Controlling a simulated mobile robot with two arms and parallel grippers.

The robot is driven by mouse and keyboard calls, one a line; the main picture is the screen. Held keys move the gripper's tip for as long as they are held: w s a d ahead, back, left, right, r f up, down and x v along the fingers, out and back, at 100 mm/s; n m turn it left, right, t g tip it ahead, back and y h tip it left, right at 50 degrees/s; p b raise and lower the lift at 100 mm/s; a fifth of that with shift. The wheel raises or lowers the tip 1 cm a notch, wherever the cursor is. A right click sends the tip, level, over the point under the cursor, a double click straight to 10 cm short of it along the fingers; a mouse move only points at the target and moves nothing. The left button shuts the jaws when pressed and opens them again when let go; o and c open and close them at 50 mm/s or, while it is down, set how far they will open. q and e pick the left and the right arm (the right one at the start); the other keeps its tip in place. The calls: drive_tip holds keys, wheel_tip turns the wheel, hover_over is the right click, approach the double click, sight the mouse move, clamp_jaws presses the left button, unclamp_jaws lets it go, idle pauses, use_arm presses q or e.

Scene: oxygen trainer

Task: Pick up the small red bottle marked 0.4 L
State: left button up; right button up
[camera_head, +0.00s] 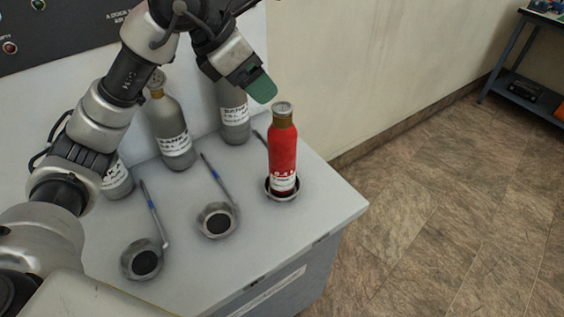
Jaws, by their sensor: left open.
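The small red bottle (283,152) stands upright in a round holder at the right end of the light grey bench top. It has a tan neck, a grey cap and a white label near its base, too small to read surely. My left gripper (262,88) is just above and to the left of the bottle's cap, apart from it in the picture. A green fingertip shows; the jaws are open, and nothing is seen between them. My right gripper is not in view.
Grey bottles (171,132) with white labels stand along the back of the bench (186,268), below a dark panel. Two empty round holders (217,221) with blue-marked rods are left of the red bottle. Open floor and a shelf (524,90) are at the right.

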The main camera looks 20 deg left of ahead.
sight(279, 108)
use_arm(q)
drive_tip(key=x, duration=0.3)
drive_tip(key=shift+w+d+f, duration=0.1)
drive_tip(key=shift+d+f, duration=0.1)
drive_tip(key=shift+f, duration=0.1)
drive_tip(key=p+x, duration=0.1)
drive_tip(key=x, duration=0.3)
drive_tip(key=shift+d+f+p, duration=0.1)
drive_tip(key=shift+f+p, duration=0.25)
drive_tip(key=shift+p, duration=0.05)
drive_tip(key=shift+w+d+f, duration=0.1)
drive_tip(key=shift+d+f, duration=0.05)
drive_tip(key=shift+f, duration=0.25)
drive_tip(key=shift+c, duration=0.2)
drive_tip(key=shift+r, duration=0.1)
clamp_jaws()
